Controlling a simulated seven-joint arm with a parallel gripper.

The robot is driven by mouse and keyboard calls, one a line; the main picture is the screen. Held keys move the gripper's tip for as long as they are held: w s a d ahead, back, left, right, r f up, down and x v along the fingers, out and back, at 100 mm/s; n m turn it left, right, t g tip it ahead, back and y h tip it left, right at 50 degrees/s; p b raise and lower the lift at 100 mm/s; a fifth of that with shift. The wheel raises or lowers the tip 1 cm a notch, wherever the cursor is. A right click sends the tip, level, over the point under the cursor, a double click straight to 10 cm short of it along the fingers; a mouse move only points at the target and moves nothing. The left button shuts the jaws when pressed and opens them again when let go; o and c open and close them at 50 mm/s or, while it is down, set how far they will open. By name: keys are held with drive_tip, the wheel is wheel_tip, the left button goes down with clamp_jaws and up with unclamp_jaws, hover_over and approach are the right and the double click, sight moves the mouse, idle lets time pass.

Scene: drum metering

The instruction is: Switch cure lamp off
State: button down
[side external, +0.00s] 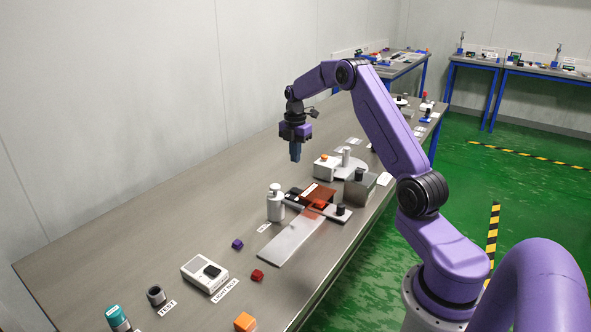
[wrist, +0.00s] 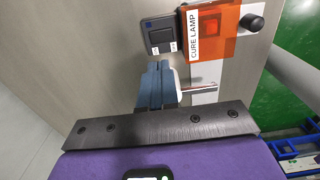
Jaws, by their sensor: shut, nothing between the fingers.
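The cure lamp (side external: 318,193) is an orange-red translucent hood over a pale strip, right of centre on the bench. In the wrist view its hood (wrist: 230,40) carries a white "CURE LAMP" label. A dark grey switch box (wrist: 160,36) stands just left of the hood, with a dark rocker and two small white labels too small to read. A reddish patch shows on the strip beneath the hood. My gripper (side external: 295,158) is shut and empty, pointing down above the bench, behind the lamp. In the wrist view its blue fingers (wrist: 157,72) appear just below the switch box, apart from it.
A white pump bottle (side external: 275,205) stands left of the lamp. A grey metal block (side external: 360,188) and a white unit with an orange button (side external: 325,168) stand nearby. A black knob (wrist: 252,22) is beside the hood.

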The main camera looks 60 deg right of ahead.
sight(299, 192)
drive_tip(key=shift+r, duration=1.55)
drive_tip(key=shift+s, duration=0.15)
drive_tip(key=shift+s, duration=0.55)
wheel_tip(299, 192, down, 14)
drive_tip(key=shift+s+f, duration=0.1)
